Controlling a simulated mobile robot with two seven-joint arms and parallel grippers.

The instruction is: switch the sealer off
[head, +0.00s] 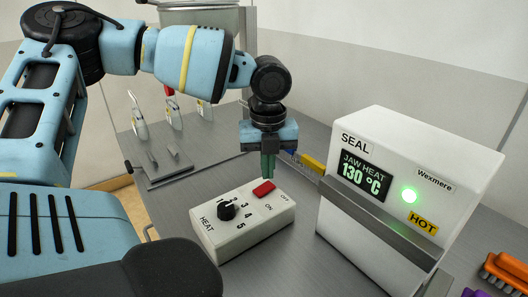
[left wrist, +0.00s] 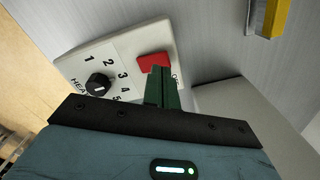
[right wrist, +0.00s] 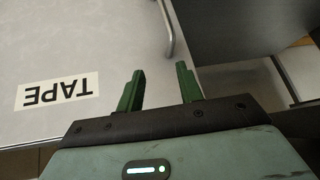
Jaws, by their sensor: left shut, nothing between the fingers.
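The sealer (head: 395,185) is a white box marked SEAL at the right of the head view. Its display reads JAW HEAT 130 °C, a green lamp glows and a HOT label shows. The white control box (head: 243,240) stands to its left, with a black heat knob (head: 227,210) and a red rocker switch (head: 264,188) beside ON and OFF marks. My left gripper (head: 268,178) is shut and empty, pointing down just above the red switch. In the left wrist view its fingertips (left wrist: 160,72) partly cover the switch (left wrist: 153,62); contact cannot be told. My right gripper (right wrist: 160,80) is open and empty.
A yellow item (head: 312,163) lies behind the control box. An orange brush (head: 505,270) is at the right edge. In the right wrist view a TAPE label (right wrist: 57,90) marks a pale panel.

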